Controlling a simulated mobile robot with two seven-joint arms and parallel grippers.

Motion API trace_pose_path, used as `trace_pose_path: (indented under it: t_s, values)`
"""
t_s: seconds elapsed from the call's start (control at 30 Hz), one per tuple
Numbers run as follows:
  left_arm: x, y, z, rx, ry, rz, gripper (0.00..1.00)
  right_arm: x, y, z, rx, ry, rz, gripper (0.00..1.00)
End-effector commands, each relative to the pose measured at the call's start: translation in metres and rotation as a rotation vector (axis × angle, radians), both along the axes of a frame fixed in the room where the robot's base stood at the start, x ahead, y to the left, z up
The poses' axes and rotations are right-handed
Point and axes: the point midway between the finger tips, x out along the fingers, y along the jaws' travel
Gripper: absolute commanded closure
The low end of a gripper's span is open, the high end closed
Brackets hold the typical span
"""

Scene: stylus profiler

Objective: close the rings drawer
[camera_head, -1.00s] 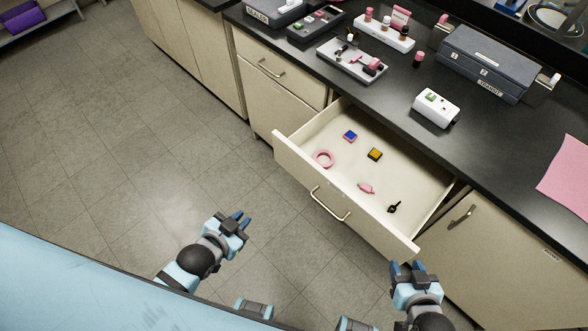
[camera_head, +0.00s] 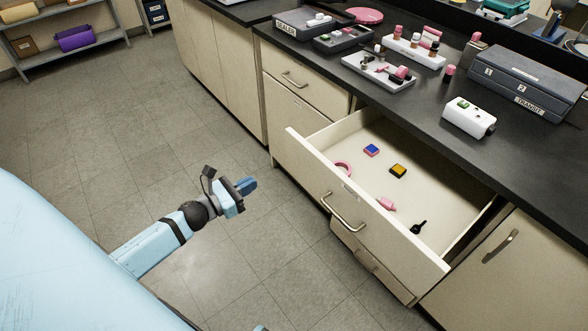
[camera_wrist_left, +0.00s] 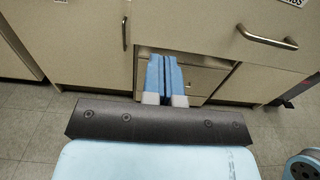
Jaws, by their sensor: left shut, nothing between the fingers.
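The open drawer (camera_head: 318,184) is cream, with a bar handle (camera_head: 343,212) on its front. It stands pulled out from under the black counter. Inside lie a pink ring (camera_head: 343,168), a blue-topped block (camera_head: 371,150), a yellow block (camera_head: 398,171), a pink item (camera_head: 386,204) and a small black item (camera_head: 418,227). My left gripper (camera_head: 246,186) is shut and empty, in the air left of the drawer front and apart from it. In the left wrist view its blue fingers (camera_wrist_left: 164,76) lie side by side, with cabinet fronts beyond. My right gripper is out of the head view.
The counter (camera_head: 420,105) carries a white device (camera_head: 469,118), a grey case (camera_head: 520,82) and trays of small items. A closed drawer (camera_head: 300,80) and cabinet doors flank the open one. The tiled floor (camera_head: 140,130) in front is clear.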

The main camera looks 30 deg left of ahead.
Motion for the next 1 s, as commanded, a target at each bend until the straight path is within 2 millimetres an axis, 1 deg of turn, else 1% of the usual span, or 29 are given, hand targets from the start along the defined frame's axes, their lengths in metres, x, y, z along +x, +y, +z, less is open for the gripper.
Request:
trace_pose_path:
  t_s: [0.03,0.17,0.2,0.4,0.5,0.6,0.8,1.0]
  values:
    - [0.007,-0.002,0.002,-0.001,-0.002,0.000,1.00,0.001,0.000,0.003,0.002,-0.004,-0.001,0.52]
    - [0.028,-0.010,0.003,-0.004,-0.002,0.001,1.00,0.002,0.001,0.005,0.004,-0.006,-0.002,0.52]
    - [0.037,-0.013,0.003,-0.003,-0.003,0.001,1.00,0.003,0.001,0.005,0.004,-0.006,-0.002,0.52]
    - [0.078,-0.028,0.003,-0.006,-0.001,0.002,1.00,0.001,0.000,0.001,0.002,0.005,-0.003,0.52]
    - [0.095,-0.034,0.003,-0.006,0.000,0.002,1.00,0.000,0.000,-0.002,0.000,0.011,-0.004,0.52]
    - [0.109,-0.040,0.002,-0.006,0.001,0.003,1.00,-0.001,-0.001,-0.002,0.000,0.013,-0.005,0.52]
    - [0.124,-0.045,0.001,-0.007,0.002,0.002,1.00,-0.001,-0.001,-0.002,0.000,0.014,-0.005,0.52]
    - [0.125,-0.046,0.001,-0.007,0.002,0.003,1.00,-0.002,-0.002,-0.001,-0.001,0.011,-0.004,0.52]
